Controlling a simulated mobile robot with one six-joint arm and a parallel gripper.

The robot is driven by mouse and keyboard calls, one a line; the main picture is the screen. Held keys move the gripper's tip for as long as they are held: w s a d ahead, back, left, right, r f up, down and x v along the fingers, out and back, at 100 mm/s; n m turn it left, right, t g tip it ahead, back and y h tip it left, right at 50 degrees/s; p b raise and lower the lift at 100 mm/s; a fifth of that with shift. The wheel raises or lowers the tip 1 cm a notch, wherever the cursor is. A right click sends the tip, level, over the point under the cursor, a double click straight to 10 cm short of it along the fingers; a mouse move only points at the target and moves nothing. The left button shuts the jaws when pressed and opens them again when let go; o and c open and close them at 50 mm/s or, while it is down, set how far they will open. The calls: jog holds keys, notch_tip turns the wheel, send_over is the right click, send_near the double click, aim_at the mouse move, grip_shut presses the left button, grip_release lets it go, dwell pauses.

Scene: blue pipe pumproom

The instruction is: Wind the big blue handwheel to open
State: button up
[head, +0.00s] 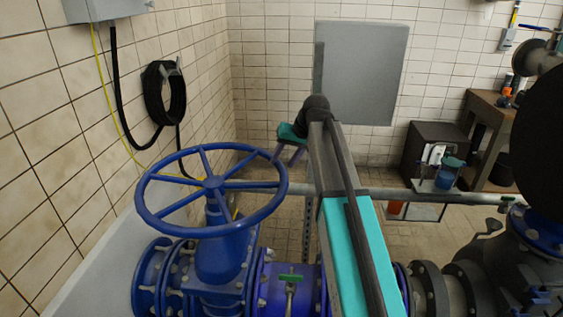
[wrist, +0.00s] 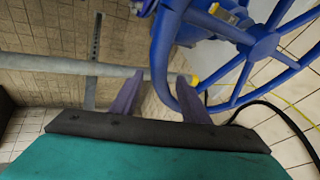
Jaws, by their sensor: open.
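The big blue handwheel (head: 214,184) lies nearly flat on top of a blue valve at left centre in the head view. Its spokes and rim fill the upper right of the wrist view (wrist: 262,44). My gripper (head: 288,156) is just beyond the wheel's right-hand rim in the head view, teal with purple fingers. In the wrist view my gripper (wrist: 160,76) is open and empty. The left finger is clear of the rim. Whether the right finger touches the rim, I cannot tell.
A grey horizontal pipe (head: 395,193) runs behind the wheel. A tiled wall (head: 60,130) with a coiled black hose (head: 164,93) stands close on the left. Blue pipework (head: 290,287) with a green-handled small valve lies below. A workbench (head: 490,110) stands at back right.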

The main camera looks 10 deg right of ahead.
jog(key=shift+x, duration=1.15)
jog(key=shift+c, duration=0.5)
grip_shut()
